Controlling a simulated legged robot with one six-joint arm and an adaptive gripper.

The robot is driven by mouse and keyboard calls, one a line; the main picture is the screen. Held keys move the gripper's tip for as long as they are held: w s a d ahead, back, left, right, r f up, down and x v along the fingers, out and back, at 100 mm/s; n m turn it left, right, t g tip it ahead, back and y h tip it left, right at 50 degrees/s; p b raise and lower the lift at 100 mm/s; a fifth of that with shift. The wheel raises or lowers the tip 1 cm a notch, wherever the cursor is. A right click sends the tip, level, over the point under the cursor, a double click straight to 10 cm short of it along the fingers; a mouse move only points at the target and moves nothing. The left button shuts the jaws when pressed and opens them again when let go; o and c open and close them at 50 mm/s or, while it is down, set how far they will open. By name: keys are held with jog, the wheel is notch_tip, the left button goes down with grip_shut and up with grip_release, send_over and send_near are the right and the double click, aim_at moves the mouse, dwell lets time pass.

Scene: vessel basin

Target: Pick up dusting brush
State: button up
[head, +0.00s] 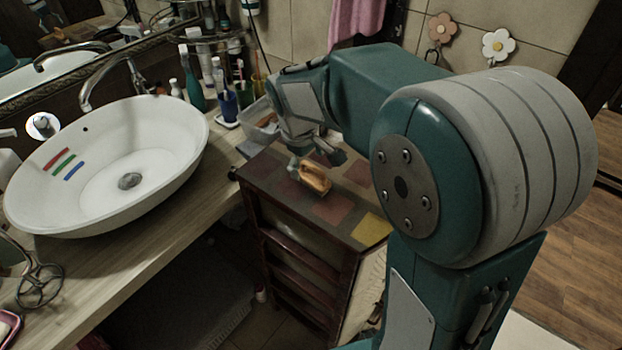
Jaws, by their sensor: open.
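The dusting brush (315,180), a small orange-brown piece, lies on top of the dark wooden cabinet (285,194). My gripper (318,162) is open and just above and behind the brush, pointing down at it. I cannot tell whether a finger touches the brush. My wrist and arm hide part of the cabinet top behind the gripper.
A white vessel basin (183,133) stands on the wooden counter (130,262) at left. A clear container (262,130), a blue cup (228,105) and bottles stand near the wall. Coloured squares, including a yellow one (372,229), mark the cabinet top.

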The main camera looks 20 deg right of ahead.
aim_at(312, 177)
jog(key=f, duration=0.4)
jog(key=shift+d, duration=0.35)
jog(key=shift+d+f, duration=0.1)
jog(key=shift+d, duration=0.15)
jog(key=shift+a, duration=0.25)
jog(key=c, duration=1.2)
jog(key=shift+d, duration=0.1)
jog(key=shift+r, duration=0.5)
notch_tip(312, 177, up, 2)
jog(key=shift+r, duration=0.2)
jog(key=s+d+r, duration=0.1)
jog(key=s+r, duration=0.2)
jog(key=s, duration=0.1)
jog(key=s+d+r, duration=0.2)
jog(key=s+r, duration=0.1)
jog(key=s, duration=0.2)
jog(key=s+d+r, duration=0.1)
jog(key=s+r, duration=0.2)
jog(key=s, duration=0.1)
jog(key=shift+s+d+r, duration=0.15)
jog(key=shift+d+r, duration=0.15)
jog(key=shift+r, duration=0.05)
